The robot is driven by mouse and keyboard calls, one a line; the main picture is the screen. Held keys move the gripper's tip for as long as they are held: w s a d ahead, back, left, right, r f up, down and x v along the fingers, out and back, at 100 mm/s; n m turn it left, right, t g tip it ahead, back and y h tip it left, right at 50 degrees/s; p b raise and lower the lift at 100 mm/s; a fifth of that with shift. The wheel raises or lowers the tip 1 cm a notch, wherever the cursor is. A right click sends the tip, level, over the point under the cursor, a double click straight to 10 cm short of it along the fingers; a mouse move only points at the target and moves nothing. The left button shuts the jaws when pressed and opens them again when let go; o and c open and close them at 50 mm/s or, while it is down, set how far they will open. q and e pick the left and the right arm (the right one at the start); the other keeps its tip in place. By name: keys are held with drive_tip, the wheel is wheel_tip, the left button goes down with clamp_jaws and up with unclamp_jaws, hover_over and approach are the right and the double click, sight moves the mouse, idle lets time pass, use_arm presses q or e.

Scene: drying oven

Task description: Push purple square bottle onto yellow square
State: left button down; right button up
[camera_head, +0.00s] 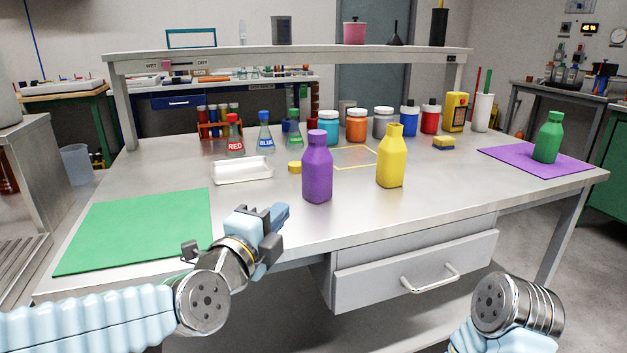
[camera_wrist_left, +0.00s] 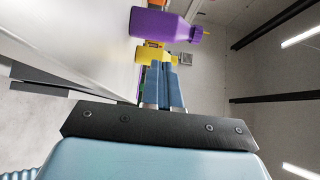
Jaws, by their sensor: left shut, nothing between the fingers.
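The purple square bottle (camera_head: 317,170) stands upright near the front middle of the table. A yellow square outline (camera_head: 340,168) lies on the table behind it, partly hidden by the purple bottle and a yellow bottle (camera_head: 391,160). My left gripper (camera_head: 283,213) is shut and empty, in front and to the left of the purple bottle, apart from it. In the left wrist view the shut fingers (camera_wrist_left: 164,84) point toward the yellow bottle (camera_wrist_left: 150,54), with the purple bottle (camera_wrist_left: 160,24) beside their line. My right arm shows at the lower right, but its gripper does not.
A white tray (camera_head: 241,172), a small yellow object (camera_head: 295,167) and flasks stand left of and behind the purple bottle. A row of jars (camera_head: 356,125) stands behind the outline. A green mat (camera_head: 140,228) lies left; a purple mat (camera_head: 520,160) holds a green bottle (camera_head: 549,137).

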sight(314, 178)
use_arm(q)
drive_tip(key=x, duration=1.2)
drive_tip(key=shift+w, duration=0.1)
drive_tip(key=shift+w+d, duration=0.2)
drive_tip(key=shift+w, duration=0.2)
